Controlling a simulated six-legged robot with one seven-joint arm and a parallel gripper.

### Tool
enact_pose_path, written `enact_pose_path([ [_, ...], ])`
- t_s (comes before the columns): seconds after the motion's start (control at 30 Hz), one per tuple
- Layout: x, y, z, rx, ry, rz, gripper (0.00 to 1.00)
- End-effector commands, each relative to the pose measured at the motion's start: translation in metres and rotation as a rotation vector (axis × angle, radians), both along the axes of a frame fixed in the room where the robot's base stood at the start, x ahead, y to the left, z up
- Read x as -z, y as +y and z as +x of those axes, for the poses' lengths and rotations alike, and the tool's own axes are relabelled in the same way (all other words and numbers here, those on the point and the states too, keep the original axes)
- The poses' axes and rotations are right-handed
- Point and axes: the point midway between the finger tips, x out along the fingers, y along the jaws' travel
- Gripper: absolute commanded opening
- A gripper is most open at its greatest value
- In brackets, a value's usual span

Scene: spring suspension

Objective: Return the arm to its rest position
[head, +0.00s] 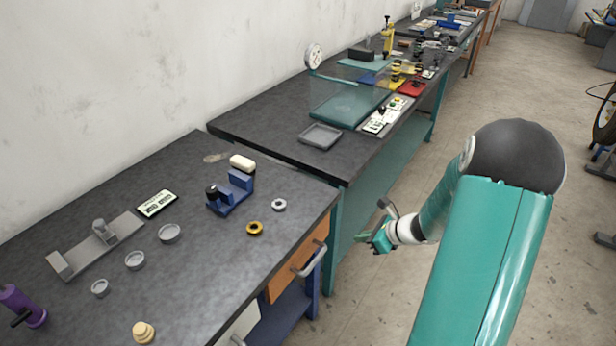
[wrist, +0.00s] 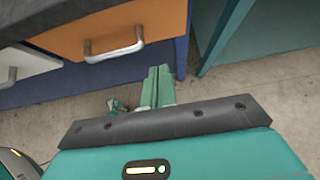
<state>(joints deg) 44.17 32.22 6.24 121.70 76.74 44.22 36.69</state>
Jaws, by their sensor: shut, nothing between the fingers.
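My teal arm reaches out on the right of the head view, over the floor beside the benches. My gripper (head: 375,239) is at its end, to the right of the near bench's orange drawer and below the bench-top level. In the wrist view my gripper (wrist: 158,75) shows two teal fingers side by side, shut with nothing between them. It is close to the bench front, and I cannot tell the exact gap.
The near bench (head: 200,262) holds a blue fixture (head: 230,195), a grey fixture (head: 95,246), rings and small dishes. Its orange drawer (wrist: 115,32) has a protruding handle (wrist: 113,52). A second bench (head: 262,112) stands behind. The floor (head: 385,300) is open to the right.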

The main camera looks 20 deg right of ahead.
Motion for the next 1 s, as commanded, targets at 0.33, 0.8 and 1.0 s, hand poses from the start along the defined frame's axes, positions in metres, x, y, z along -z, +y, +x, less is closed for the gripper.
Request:
enact_pose_path([
  [0.33, -0.045, 0.038, -0.004, -0.238, -0.069, -0.153, 0.0],
  [0.8, -0.172, 0.151, -0.073, -1.1, -0.315, -0.734, 0.0],
  [1.0, -0.21, 0.177, -0.116, -1.43, -0.409, -0.991, 0.0],
])
